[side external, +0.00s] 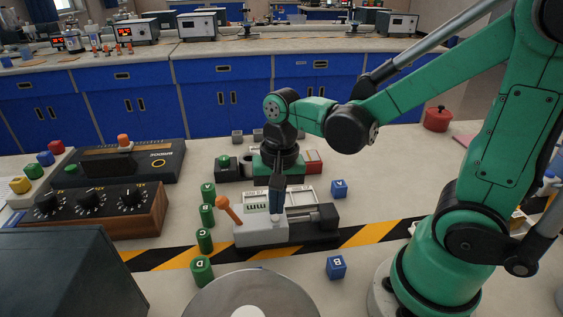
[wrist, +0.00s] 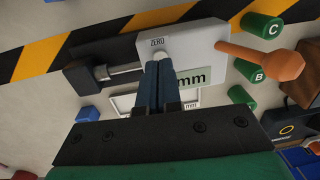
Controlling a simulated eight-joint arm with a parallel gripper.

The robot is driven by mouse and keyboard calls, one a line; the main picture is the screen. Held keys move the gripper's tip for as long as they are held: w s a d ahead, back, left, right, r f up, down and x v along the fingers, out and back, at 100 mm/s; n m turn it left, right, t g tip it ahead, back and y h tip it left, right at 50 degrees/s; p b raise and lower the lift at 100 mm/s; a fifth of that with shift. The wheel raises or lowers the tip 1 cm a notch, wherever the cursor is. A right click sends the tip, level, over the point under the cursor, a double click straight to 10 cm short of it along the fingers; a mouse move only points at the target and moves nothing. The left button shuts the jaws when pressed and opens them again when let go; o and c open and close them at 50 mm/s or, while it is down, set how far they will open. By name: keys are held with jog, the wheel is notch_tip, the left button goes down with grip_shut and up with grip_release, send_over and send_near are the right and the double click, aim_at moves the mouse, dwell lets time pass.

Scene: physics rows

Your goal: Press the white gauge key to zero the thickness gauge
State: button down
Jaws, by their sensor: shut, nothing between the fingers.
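The thickness gauge (side external: 262,234) is a light grey block with a dark clamp part and an orange-knobbed lever, standing on the bench. It also fills the upper middle of the wrist view (wrist: 205,42), with a "ZERO" label and a display reading "mm". The white gauge key (wrist: 161,54) shows just beyond my fingertips, below the label; the fingers partly cover it. My gripper (side external: 276,210) points down over the gauge top, its blue fingers together and empty. In the wrist view the fingertips (wrist: 160,66) are right at the key; whether they touch it I cannot tell.
The orange lever (side external: 229,209) rises left of my gripper. Several green lettered cylinders (side external: 205,240) stand to its left, and blue cubes (side external: 336,267) to its right. A dial box (side external: 90,208) and a dark grey box (side external: 70,275) occupy the left side.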

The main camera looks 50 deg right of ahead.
jog(key=shift+f, duration=0.5)
jog(key=shift+f, duration=0.1)
jog(key=shift+w+a+f, duration=0.1)
jog(key=shift+f, duration=0.65)
jog(key=shift+r, duration=0.1)
notch_tip(320, 180, up, 9)
jog(key=shift+d, duration=0.3)
dwell(0.7)
